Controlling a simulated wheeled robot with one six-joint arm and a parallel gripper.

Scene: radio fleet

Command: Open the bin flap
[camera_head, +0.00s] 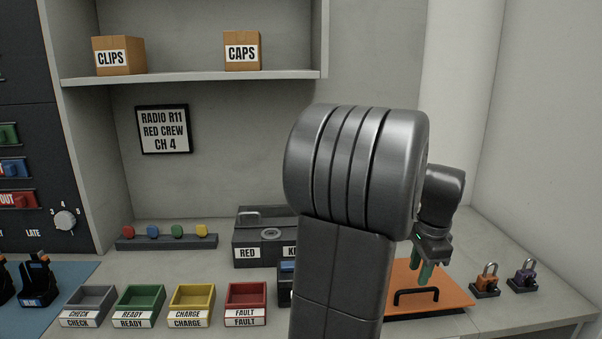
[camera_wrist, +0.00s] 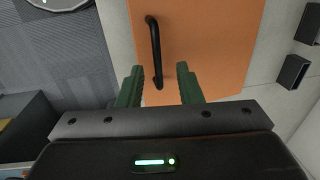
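The bin flap (camera_head: 448,291) is an orange panel lying flat in the counter at the right, with a black bar handle (camera_head: 416,297) standing on it. In the wrist view the orange flap (camera_wrist: 215,45) fills the middle, and the black handle (camera_wrist: 155,50) runs up and down between the lines of my fingers, nearer the left one. My gripper (camera_head: 430,272) is above the flap with its green fingers pointing down. In the wrist view my gripper (camera_wrist: 161,88) is open, with nothing held between the fingers. Part of the flap's left side is hidden by my arm.
Left of my arm are a dark box (camera_head: 250,243) and several small trays, including a red one (camera_head: 247,293). A wall closes off the right side.

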